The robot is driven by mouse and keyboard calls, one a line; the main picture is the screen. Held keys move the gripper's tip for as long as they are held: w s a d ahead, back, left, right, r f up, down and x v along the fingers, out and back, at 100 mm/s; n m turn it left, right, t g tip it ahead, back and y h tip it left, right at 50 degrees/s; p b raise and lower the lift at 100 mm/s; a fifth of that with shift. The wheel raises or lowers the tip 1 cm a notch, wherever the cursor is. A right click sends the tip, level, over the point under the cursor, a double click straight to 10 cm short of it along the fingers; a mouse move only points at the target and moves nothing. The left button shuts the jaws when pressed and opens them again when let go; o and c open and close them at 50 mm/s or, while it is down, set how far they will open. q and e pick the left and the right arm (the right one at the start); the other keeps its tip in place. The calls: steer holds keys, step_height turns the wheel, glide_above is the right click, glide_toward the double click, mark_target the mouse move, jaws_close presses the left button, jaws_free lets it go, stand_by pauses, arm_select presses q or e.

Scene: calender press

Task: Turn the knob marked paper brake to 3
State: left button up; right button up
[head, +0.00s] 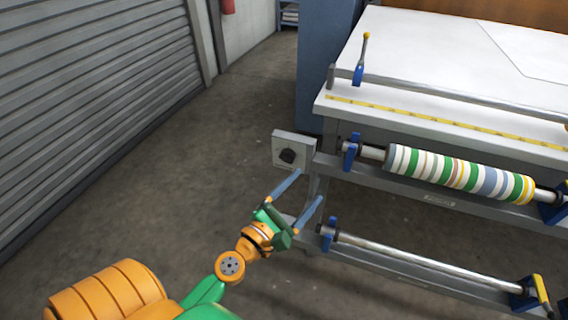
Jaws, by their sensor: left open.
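A black knob (288,156) sits on a small grey plate (281,141) at the left end of the press frame. Its markings and numbers are too small to read, so I cannot tell its setting. My left gripper (306,186) is open and empty, with its two blue-grey fingers spread and pointing up towards the plate. The fingertips are just below the knob in the picture and appear apart from it. My right gripper is out of view.
A striped roll (460,173) is mounted on the frame right of the knob. A bare metal bar (420,256) runs below it in blue holders. The white table (430,60) with a yellow measuring strip (450,124) lies behind. A grey shutter (90,80) stands left; the floor between is clear.

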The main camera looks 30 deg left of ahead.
mark_target(285, 159)
arm_select(q)
steer(key=w+a+n+y, duration=0.2)
steer(key=a+n, duration=0.1)
steer(key=w+a+f+n+y, duration=0.1)
steer(key=w+a+n+y, duration=0.1)
steer(key=a+n, duration=0.1)
steer(key=w+a+f+n+g+y, duration=0.1)
steer(key=a+n+y, duration=0.1)
steer(key=a+n, duration=0.1)
steer(key=shift+w+a+f+n+p, duration=0.1)
steer(key=shift+w+a+n+p, duration=0.05)
steer(key=shift+w+n+p, duration=0.2)
steer(key=shift+w+a, duration=0.15)
steer(key=shift+w, duration=0.45)
jaws_close()
